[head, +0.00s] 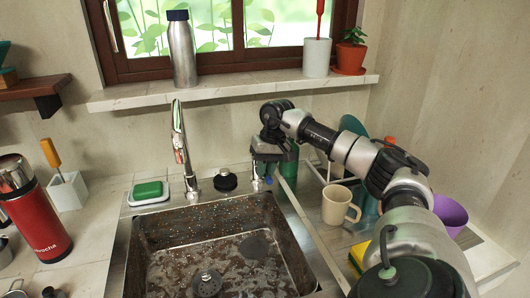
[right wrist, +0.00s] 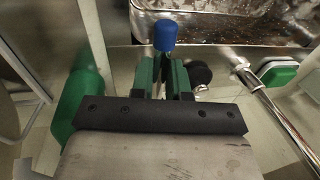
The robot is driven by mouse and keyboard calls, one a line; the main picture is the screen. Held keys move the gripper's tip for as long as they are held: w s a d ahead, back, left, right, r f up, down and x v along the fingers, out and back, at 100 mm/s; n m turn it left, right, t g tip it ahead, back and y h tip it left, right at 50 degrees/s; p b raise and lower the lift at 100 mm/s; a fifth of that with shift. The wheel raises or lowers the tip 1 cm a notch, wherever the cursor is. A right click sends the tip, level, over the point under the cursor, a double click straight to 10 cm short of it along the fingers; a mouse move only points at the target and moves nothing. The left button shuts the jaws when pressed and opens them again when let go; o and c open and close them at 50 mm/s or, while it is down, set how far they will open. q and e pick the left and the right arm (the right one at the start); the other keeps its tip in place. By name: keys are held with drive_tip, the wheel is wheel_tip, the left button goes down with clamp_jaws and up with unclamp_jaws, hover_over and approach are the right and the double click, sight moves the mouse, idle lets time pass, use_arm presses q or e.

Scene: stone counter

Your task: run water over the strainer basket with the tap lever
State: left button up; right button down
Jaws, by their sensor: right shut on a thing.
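The silver tap (head: 181,140) stands behind the sink (head: 140,262), its tall spout over the basin's back edge; I see no stream under it. The strainer basket (head: 207,283) is a round metal piece on the sink floor near the front. My right gripper (head: 267,178) points down at the back right of the sink. It is shut on the tap lever, whose blue end (head: 268,181) shows beneath it. In the right wrist view the blue tip (right wrist: 165,36) sticks out past the green-padded fingers (right wrist: 163,80), which hide most of the lever. My left gripper is not in view.
A green bottle (right wrist: 80,100) is close beside the right gripper. A black knob (head: 225,181) and a green sponge (head: 148,190) sit behind the sink. A beige mug (head: 338,205) stands right of the sink, a red flask (head: 35,215) left.

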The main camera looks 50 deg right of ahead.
drive_tip(key=c, duration=1.1)
unclamp_jaws()
drive_tip(key=shift+d, duration=0.1)
wheel_tip(320, 180, up, 11)
drive_tip(key=s+d, duration=0.1)
drive_tip(key=shift+d+f, duration=0.2)
drive_tip(key=shift+d, duration=0.2)
